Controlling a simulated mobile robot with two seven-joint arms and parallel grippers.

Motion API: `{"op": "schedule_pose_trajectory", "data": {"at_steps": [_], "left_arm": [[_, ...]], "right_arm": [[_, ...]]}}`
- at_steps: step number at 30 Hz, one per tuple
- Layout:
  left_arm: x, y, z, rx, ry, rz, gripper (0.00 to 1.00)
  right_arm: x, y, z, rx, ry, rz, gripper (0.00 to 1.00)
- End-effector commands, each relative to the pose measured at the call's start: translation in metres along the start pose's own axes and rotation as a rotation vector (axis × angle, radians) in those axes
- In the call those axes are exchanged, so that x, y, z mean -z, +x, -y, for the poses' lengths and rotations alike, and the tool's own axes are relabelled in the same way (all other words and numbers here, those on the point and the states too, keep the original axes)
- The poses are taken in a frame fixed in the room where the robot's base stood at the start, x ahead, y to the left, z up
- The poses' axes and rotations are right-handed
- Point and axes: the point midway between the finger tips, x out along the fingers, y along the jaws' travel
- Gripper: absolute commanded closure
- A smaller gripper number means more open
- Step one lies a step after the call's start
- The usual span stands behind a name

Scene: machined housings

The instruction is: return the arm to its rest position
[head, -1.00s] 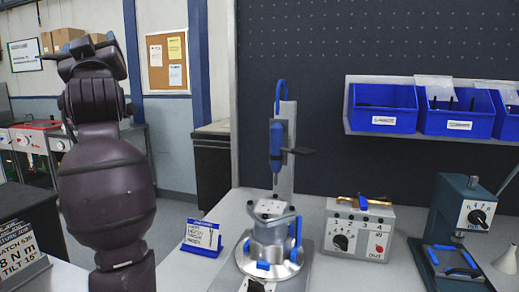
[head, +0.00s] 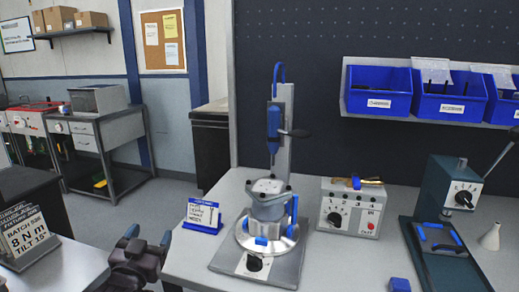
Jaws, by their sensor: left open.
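My left gripper (head: 140,251) shows at the bottom left of the head view, low beside the left edge of the workbench (head: 196,263). Its fingers point up and stand apart, with nothing seen between them. Most of my left arm is below the picture. My right gripper is not in the head view.
A machined housing (head: 268,204) sits on a round fixture under a blue screwdriver (head: 274,128). A control box (head: 351,208), a green press (head: 447,205) and a blue sign (head: 203,215) stand on the bench. Blue bins (head: 378,92) hang above. A batch sign (head: 27,238) stands left.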

Motion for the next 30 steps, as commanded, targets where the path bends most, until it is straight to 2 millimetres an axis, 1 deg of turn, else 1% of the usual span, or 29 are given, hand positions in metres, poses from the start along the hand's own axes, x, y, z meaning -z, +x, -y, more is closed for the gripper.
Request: {"op": "schedule_pose_trajectory", "data": {"at_steps": [1,3,5,6,8,9,11,12,14,15,17,18,21,24,27,30], "left_arm": [[-0.02,-0.017,-0.003,-0.015,-0.008,0.042,0.3],[-0.047,-0.039,-0.009,-0.035,-0.023,0.096,0.3],[-0.069,-0.059,-0.014,-0.048,-0.035,0.145,0.3],[-0.083,-0.074,-0.017,-0.057,-0.042,0.179,0.3],[-0.104,-0.096,-0.02,-0.068,-0.053,0.232,0.3],[-0.117,-0.112,-0.023,-0.075,-0.059,0.268,0.3],[-0.136,-0.137,-0.026,-0.082,-0.065,0.322,0.3],[-0.148,-0.153,-0.028,-0.086,-0.068,0.358,0.3],[-0.165,-0.18,-0.03,-0.09,-0.071,0.413,0.3],[-0.176,-0.198,-0.031,-0.092,-0.073,0.45,0.3],[-0.191,-0.225,-0.032,-0.093,-0.075,0.504,0.3],[-0.2,-0.243,-0.032,-0.093,-0.077,0.54,0.3],[-0.217,-0.284,-0.031,-0.087,-0.08,0.618,0.3],[-0.229,-0.314,-0.027,-0.077,-0.08,0.676,0.3],[-0.235,-0.334,-0.025,-0.071,-0.081,0.711,0.3],[-0.238,-0.342,-0.024,-0.068,-0.082,0.727,0.3]], "right_arm": [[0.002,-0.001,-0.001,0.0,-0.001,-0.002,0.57],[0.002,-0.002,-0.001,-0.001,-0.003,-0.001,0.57],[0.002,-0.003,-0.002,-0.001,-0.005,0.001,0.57],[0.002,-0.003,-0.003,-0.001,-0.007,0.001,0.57],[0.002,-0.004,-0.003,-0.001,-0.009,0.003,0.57],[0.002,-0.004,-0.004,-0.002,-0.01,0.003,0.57],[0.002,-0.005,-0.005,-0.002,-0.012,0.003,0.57],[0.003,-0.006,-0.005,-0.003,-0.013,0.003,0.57],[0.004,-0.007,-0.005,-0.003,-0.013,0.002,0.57],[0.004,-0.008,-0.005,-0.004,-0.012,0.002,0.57],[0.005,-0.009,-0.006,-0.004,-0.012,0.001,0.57],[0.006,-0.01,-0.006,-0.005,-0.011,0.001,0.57],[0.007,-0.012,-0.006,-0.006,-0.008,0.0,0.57],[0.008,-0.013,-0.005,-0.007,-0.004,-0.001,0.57],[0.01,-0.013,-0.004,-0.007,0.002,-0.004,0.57],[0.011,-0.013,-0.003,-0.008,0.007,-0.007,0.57]]}}
